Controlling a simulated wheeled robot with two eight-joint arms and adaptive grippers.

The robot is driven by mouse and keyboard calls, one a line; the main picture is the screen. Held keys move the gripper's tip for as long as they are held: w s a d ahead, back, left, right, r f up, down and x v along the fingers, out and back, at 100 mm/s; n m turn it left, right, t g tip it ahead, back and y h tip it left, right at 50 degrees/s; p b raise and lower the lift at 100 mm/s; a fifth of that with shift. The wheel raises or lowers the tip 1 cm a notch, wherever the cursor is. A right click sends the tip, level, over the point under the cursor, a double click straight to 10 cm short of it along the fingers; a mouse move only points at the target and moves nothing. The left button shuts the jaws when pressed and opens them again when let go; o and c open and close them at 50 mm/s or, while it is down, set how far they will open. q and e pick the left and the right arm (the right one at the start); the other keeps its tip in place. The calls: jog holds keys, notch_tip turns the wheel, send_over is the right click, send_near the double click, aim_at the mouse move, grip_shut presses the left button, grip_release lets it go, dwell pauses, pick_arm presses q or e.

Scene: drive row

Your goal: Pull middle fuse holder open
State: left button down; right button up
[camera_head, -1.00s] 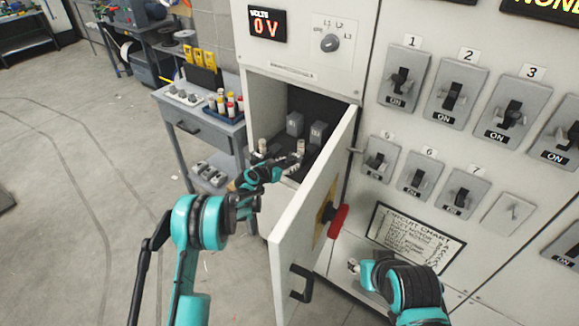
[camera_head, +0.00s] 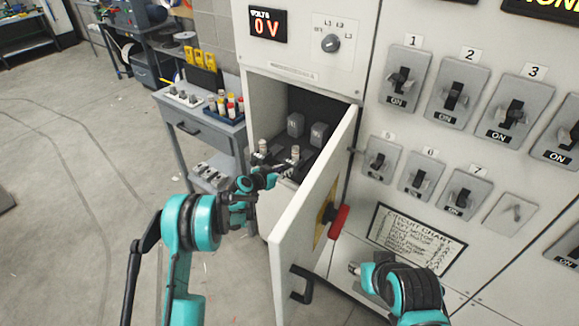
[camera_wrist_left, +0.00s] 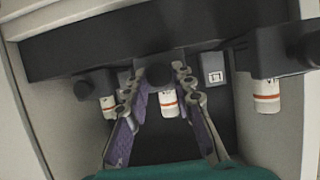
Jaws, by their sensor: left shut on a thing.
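In the left wrist view the black middle fuse holder (camera_wrist_left: 159,75), with a round knob end, sits between the two fingers of my left gripper (camera_wrist_left: 159,92). A white fuse with an orange band (camera_wrist_left: 169,104) shows just below the knob. A left holder (camera_wrist_left: 98,84) and a right holder (camera_wrist_left: 272,48) flank it, each with a white fuse. In the head view my left gripper (camera_head: 272,172) is at the open cabinet's front, shut on the middle holder; its fingertips are small there. My right gripper (camera_head: 355,268) is low by the panel, its jaws unclear.
The open cabinet door (camera_head: 300,225), with a red handle (camera_head: 339,221), stands right of my left arm. A bench (camera_head: 205,125) with fuses in a blue tray is at left. Switches (camera_head: 403,78) and a circuit chart (camera_head: 415,240) fill the panel. The floor at left is clear.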

pick_arm(q)
jog(key=s+a, duration=0.1)
jog(key=s, duration=0.1)
jog(key=s+a, duration=0.1)
jog(key=shift+s+a, duration=0.4)
jog(key=c, duration=1.3)
grip_release()
jog(key=shift+o, duration=0.2)
jog(key=v, duration=1.2)
jog(key=shift+f, duration=0.1)
